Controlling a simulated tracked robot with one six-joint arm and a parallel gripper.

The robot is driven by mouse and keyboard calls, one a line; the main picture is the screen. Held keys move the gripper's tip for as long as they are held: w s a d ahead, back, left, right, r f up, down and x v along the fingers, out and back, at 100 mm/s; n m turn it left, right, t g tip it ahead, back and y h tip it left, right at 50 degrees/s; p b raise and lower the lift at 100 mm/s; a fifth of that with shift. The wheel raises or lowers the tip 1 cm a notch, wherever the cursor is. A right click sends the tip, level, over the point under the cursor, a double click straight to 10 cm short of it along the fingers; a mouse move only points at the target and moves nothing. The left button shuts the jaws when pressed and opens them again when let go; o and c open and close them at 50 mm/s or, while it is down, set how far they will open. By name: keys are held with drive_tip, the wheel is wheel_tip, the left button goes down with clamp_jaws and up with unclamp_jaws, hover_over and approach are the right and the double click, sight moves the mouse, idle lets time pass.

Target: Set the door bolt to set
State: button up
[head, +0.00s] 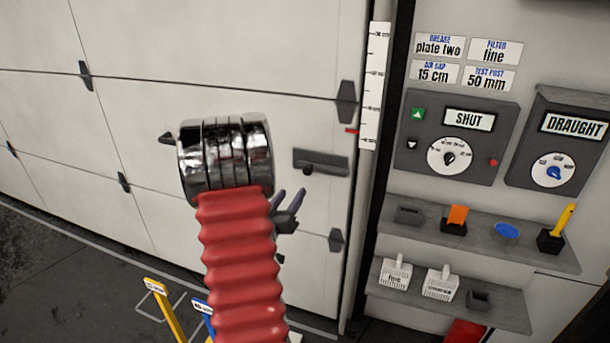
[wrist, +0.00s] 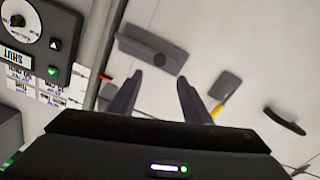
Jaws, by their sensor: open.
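The door bolt (head: 330,161) is a dark grey bar fixed on the white panelled door near its right edge. A round dark knob (head: 308,170) sits at its lower left part. In the wrist view the bolt (wrist: 140,45) lies tilted beyond the fingertips, with the knob (wrist: 158,60) in front of the gap between them. My gripper (head: 289,196) is below and left of the bolt in the head view. It is open and empty, and its fingers (wrist: 160,80) appear apart from the knob. My red arm sleeve hides part of the door and gripper.
Right of the door stand a white height scale (head: 375,85), a SHUT control box (head: 462,165) and a DRAUGHT box (head: 575,155). Shelves below hold blocks and white baskets (head: 440,283). Dark hinges (head: 346,101) stick out from the door. A yellow stand (head: 165,310) is at lower left.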

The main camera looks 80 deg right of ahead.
sight(306, 172)
drive_tip(key=d, duration=0.4)
drive_tip(key=s+d, duration=0.1)
drive_tip(key=d, duration=0.8)
drive_tip(key=shift+s+d, duration=0.15)
drive_tip(key=shift+d, duration=0.1)
clamp_jaws()
idle(0.4)
